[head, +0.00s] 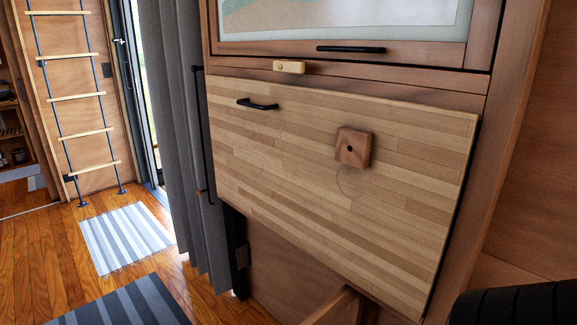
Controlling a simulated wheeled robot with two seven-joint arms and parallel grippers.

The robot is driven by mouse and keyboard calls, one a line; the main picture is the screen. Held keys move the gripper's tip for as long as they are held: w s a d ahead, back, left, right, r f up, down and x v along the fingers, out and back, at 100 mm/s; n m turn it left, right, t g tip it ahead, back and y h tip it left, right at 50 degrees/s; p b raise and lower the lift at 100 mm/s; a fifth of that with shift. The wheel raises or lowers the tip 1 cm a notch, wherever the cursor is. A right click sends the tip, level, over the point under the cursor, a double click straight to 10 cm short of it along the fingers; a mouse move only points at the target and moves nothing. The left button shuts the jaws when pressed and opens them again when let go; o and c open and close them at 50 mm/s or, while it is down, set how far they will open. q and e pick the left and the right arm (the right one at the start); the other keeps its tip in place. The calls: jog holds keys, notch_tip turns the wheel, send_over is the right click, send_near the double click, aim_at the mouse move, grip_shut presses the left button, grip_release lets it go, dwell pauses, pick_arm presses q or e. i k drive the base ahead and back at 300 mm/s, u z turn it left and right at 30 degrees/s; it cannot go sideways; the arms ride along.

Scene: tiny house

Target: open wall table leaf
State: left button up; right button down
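The wall table leaf (300,170) is a light striped wood panel lying flat, or nearly flat, against the wall in the head view. A short black handle (257,104) sits near its upper left corner. A square wooden block (354,147) with a dark hole is on its face, right of the middle. A small pale wooden latch piece (289,67) is on the frame just above the leaf's top edge; whether it overlaps the leaf is hard to tell. Neither of my grippers is in view.
Above the leaf is a framed panel with a black bar handle (351,49). A grey curtain (185,130) hangs left of the leaf. A wooden brace (335,304) shows below it. Striped rugs (126,237) lie on the floor at left, near a ladder (78,97).

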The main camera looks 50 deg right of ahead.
aim_at(370, 186)
jog(key=z, duration=1.5)
jog(key=k, duration=0.5)
jog(key=u, duration=1.55)
jog(key=i, duration=2.9)
jog(key=z, duration=3.2)
